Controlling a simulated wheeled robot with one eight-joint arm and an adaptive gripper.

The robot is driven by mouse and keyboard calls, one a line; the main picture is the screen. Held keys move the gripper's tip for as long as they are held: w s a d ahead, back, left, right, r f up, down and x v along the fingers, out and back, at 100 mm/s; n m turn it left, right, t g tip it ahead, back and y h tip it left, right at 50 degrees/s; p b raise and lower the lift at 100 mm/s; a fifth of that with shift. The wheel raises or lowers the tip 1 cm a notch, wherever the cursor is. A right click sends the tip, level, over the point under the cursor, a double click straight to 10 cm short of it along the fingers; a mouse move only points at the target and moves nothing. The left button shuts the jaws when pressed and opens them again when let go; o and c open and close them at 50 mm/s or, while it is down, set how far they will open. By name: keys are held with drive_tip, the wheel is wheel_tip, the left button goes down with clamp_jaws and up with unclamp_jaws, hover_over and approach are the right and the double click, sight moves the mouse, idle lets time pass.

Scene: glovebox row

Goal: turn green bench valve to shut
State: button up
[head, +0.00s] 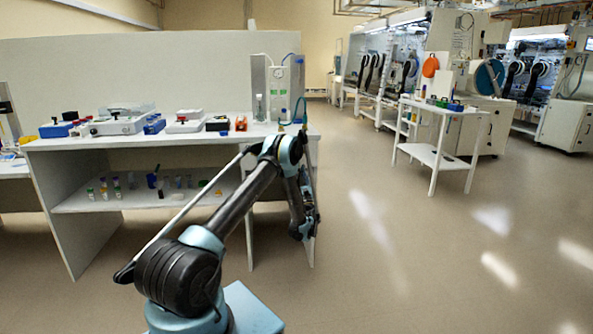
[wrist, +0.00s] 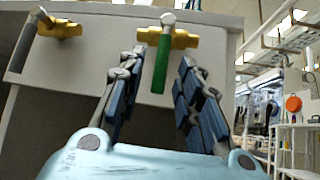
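The green bench valve shows in the wrist view, with a green lever handle (wrist: 162,64) hanging down from a brass body (wrist: 183,40) on the pale bench front. My gripper (wrist: 158,68) is open, with one dark-padded finger on each side of the handle in the picture. The fingers look apart from the handle; I cannot tell how far in depth they are from it. In the head view my arm reaches down at the bench's right end, and I cannot make out the green valve there.
A second brass valve (wrist: 62,28) with a grey handle (wrist: 24,44) is left of the green one. The white bench (head: 150,142) carries boxes and a gas panel (head: 278,88). A white cart (head: 440,108) stands right; the floor between is clear.

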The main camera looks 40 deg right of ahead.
drive_tip(key=v, duration=0.9)
drive_tip(key=shift+w+f, duration=0.1)
idle(0.4)
